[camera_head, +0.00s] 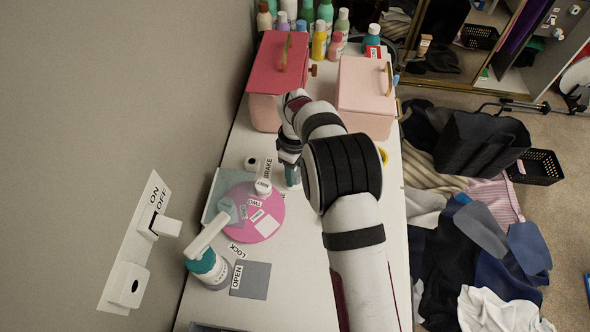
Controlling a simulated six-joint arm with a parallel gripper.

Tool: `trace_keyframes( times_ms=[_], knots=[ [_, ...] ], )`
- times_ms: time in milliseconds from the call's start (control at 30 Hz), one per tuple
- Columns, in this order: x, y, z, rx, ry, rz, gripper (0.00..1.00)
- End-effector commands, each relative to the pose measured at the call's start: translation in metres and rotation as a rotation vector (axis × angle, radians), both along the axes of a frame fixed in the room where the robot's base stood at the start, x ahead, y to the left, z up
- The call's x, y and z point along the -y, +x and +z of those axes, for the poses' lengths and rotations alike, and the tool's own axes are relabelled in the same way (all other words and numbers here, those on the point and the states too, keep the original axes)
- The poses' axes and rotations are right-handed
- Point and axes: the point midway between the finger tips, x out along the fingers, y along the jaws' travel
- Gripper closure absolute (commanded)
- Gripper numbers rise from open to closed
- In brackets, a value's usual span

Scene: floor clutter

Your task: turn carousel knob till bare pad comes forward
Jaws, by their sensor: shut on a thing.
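The carousel is a pink disc (243,192) lying on the white top, with several small pale and grey-teal pads on it. Some pads carry printed words too small to read surely; a pale pad (267,230) at the disc's front right shows no print. A white knob (263,187) stands at the disc's back right edge, by a BRAKE label (268,168). My gripper (291,166) is just right of the disc, pointing down, shut on a small teal thing (292,177). My arm partly hides its fingers and what is below.
A teal-based lever (210,268) with a white handle stands front left by LOCK and OPEN labels and a grey square (251,280). Two pink boxes (279,75) (365,97) and several bottles stand behind. A wall switch (158,225) is left. Clothes cover the floor right.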

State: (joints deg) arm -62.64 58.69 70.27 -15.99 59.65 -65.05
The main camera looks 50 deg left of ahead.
Motion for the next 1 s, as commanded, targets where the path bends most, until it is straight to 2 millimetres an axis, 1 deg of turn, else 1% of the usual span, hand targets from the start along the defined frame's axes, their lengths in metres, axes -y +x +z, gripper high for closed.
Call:
trace_keyframes(
  times_ms=[200, 500, 800, 1000],
  knots=[
    [0.0001, -0.0004, 0.0007, -0.002, -0.001, 0.200, 1.00],
    [0.0000, -0.0001, 0.0006, -0.002, -0.001, 0.450, 1.00],
    [0.0000, 0.0001, 0.0006, -0.002, -0.001, 0.612, 1.00],
    [-0.0001, 0.0002, 0.0006, -0.002, -0.001, 0.664, 1.00]
  ],
)
